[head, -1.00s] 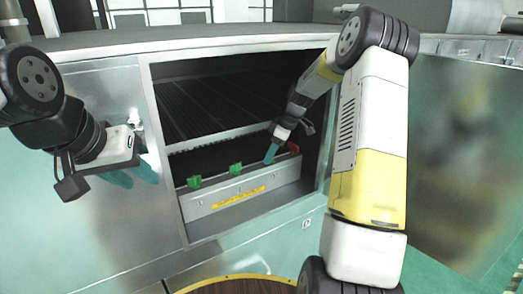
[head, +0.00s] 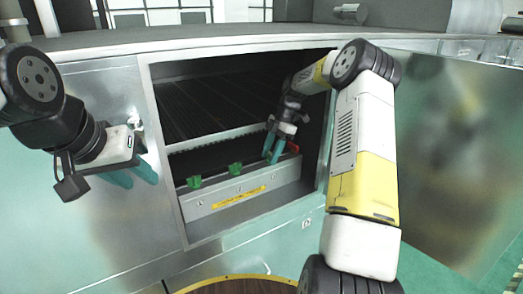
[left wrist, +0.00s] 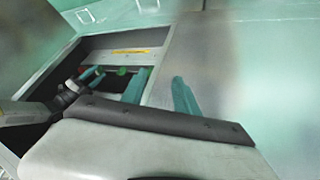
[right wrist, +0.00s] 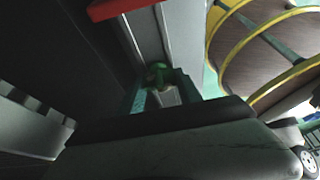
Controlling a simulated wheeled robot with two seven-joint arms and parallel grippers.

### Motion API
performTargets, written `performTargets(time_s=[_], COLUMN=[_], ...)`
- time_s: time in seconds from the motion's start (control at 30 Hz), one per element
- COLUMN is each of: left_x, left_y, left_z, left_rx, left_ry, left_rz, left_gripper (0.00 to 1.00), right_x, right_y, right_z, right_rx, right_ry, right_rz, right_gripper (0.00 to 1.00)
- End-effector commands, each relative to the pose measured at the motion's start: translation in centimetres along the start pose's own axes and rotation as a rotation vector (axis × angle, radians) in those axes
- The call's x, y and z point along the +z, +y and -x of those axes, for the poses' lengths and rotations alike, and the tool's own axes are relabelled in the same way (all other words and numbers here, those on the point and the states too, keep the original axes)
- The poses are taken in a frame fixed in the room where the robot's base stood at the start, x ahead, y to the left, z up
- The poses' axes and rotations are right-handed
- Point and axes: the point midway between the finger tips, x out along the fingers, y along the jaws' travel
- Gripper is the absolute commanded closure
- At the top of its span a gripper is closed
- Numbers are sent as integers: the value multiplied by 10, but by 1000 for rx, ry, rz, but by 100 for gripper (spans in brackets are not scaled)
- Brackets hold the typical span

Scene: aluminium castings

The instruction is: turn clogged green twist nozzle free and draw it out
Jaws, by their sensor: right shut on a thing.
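Two green twist nozzles, one at the left (head: 194,182) and one in the middle (head: 235,169), stand on the pale bar (head: 215,204) inside the open bay. My right gripper (head: 271,156) reaches into the bay at the right end of this bar. In the right wrist view its teal fingers are shut on another green nozzle (right wrist: 157,76), which sits between them. Its lower part is hidden, so I cannot tell whether it is still seated. My left gripper (head: 140,180) is open and empty outside the bay, left of the opening; its fingers are apart in the left wrist view (left wrist: 158,88).
A red part (head: 293,147) is just right of my right gripper. The bay's metal frame (head: 167,160) surrounds the opening, and a toothed pale rail (head: 215,138) crosses behind the nozzles. A yellow label (head: 238,197) is on the bar. A round brown platform (head: 235,286) is below.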

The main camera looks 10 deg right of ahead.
Motion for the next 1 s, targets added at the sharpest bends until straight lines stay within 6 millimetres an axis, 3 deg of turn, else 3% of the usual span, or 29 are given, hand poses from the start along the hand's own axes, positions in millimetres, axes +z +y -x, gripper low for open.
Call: performTargets(time_s=[1.0], left_x=[0], left_y=[0], left_z=[0], left_rx=[0], left_ry=[0], left_rz=[0], left_gripper=[64], right_x=[-4], right_y=[0], right_z=[11], right_rx=[-8], right_ry=[-1], right_rz=[21], right_gripper=[98])
